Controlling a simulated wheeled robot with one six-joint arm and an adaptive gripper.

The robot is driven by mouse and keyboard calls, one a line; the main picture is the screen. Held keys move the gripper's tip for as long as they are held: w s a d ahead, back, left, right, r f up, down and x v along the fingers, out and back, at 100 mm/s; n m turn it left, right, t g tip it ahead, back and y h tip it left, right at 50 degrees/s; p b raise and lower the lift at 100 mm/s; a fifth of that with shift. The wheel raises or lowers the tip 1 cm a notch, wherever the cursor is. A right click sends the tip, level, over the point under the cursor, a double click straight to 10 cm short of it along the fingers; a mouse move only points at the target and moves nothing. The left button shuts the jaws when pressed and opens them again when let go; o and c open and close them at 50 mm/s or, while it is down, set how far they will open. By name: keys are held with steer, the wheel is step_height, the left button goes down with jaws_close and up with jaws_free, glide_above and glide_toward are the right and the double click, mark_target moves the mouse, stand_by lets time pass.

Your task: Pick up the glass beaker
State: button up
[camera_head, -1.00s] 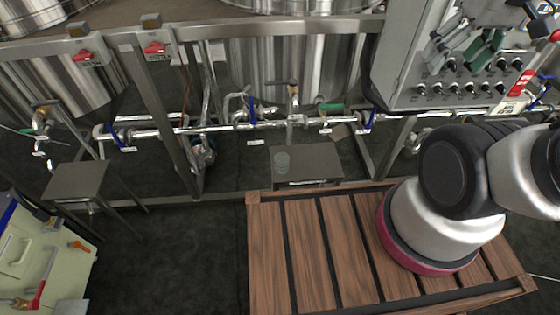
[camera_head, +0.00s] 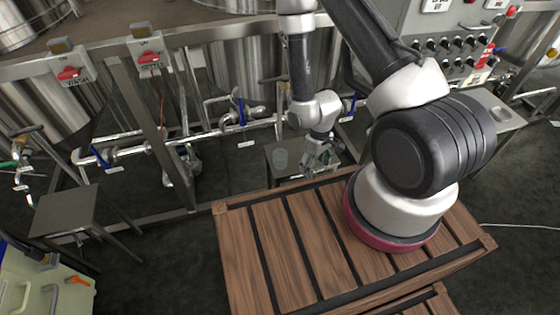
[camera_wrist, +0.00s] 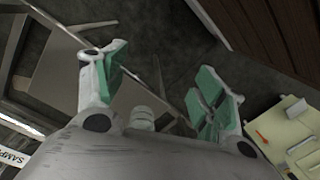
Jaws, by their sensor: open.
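The glass beaker (camera_head: 280,158) is a small, clear, faint shape on a low steel stand (camera_head: 274,176) behind the wooden crate in the head view. My gripper (camera_head: 318,162) hangs just to the right of the beaker, over the right part of the stand, with a gap between them. In the wrist view my gripper (camera_wrist: 163,68) has its green-padded fingers spread wide with nothing between them. I cannot make out the beaker in the wrist view.
The slatted wooden crate (camera_head: 285,262) is under my arm. Pipes and valves (camera_head: 240,118) run behind the stand, below the steel tanks. Another steel stand (camera_head: 68,210) is at the left, and a pale green case (camera_head: 50,285) sits at lower left.

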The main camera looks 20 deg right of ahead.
steer(key=w+a+f+n+t+y, duration=0.1)
steer(key=w+a+f+t+y, duration=0.15)
steer(key=w+f, duration=0.2)
steer(key=t, duration=0.3)
glide_toward(280, 157)
steer(key=shift+n+t+y, duration=0.25)
steer(key=shift+n+y, duration=0.05)
steer(key=shift+y, duration=0.05)
steer(key=x, duration=0.4)
steer(key=s+a+x, duration=0.1)
steer(key=x, duration=0.1)
steer(key=shift+f, duration=0.35)
steer(key=shift+c, duration=0.3)
steer(key=c, duration=1.1)
